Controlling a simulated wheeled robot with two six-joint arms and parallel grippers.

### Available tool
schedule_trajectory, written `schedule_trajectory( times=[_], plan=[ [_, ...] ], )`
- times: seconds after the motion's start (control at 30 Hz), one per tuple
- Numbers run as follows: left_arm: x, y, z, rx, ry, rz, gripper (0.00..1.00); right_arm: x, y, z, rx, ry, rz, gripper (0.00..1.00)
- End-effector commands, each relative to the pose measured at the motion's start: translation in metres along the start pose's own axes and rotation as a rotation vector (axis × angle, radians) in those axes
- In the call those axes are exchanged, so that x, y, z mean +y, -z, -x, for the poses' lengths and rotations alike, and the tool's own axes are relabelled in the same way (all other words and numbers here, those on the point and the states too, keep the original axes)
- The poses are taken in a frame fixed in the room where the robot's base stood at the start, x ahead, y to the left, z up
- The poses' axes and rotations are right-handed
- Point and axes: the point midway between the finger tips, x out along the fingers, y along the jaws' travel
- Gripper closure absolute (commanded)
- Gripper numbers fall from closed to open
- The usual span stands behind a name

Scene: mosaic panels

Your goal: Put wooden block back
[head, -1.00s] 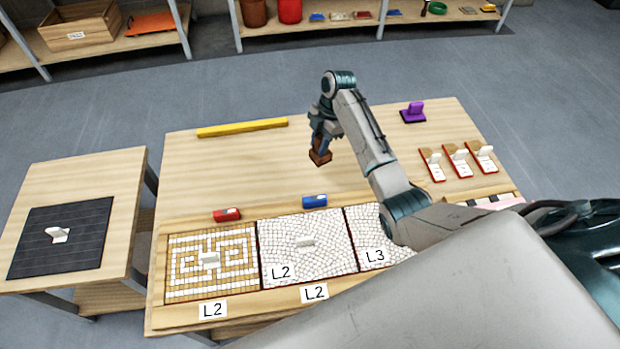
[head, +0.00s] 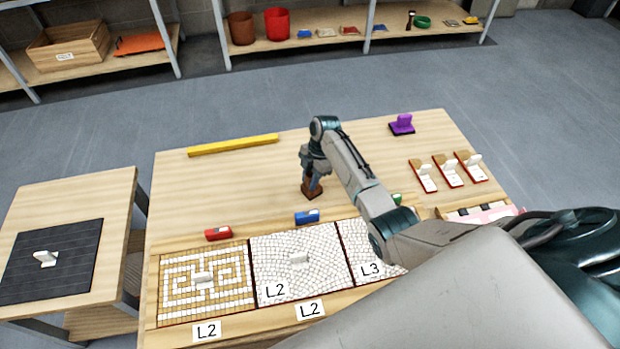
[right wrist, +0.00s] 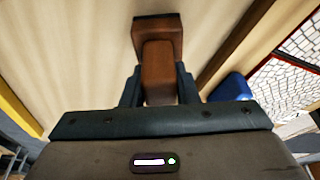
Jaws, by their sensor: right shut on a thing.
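The wooden block (head: 312,191) is brown, with a square base and a raised grip. It is on or just above the table top, behind the blue block; I cannot tell whether its base touches the wood. My right gripper (head: 312,176) points down and is shut on the block's grip. In the right wrist view the block (right wrist: 158,35) shows beyond the fingers, and the gripper (right wrist: 159,88) has a finger on each side of its grip. My left gripper is not in view.
A blue block (head: 307,217) and a red block (head: 218,233) stand along the panel frame. A yellow bar (head: 233,145) lies at the back left. A purple handled tool (head: 402,124) and several white-handled pieces (head: 448,170) are at right. The table's middle left is clear.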

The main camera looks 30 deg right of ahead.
Motion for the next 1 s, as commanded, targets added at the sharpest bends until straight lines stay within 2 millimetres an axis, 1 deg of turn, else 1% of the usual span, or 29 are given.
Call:
schedule_trajectory(
  times=[0.07,0.1,0.17,0.2,0.47,0.57,0.67,0.73,1.0],
  plan=[
    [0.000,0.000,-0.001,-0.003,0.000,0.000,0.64,0.000,-0.001,-0.002,0.000,0.000,0.000,0.96],
    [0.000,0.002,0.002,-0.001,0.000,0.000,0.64,0.000,0.000,-0.002,0.000,0.000,0.000,0.67],
    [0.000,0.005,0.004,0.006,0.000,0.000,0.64,0.000,0.000,-0.002,0.000,0.000,0.000,0.55],
    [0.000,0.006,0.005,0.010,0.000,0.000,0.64,0.000,0.000,-0.002,0.000,0.000,0.000,0.51],
    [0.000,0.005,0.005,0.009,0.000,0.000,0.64,0.000,0.000,-0.001,0.000,0.000,0.000,0.51],
    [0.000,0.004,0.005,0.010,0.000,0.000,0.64,0.000,0.001,0.002,0.000,0.000,0.000,0.51],
    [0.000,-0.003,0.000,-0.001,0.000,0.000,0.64,0.001,0.000,0.016,-0.002,-0.002,0.000,0.51],
    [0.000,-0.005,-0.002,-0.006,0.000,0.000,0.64,0.001,0.000,0.030,-0.002,-0.003,0.000,0.51],
    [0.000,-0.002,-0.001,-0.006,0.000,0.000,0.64,0.001,-0.001,0.088,-0.001,-0.003,0.001,0.51]
  ],
)
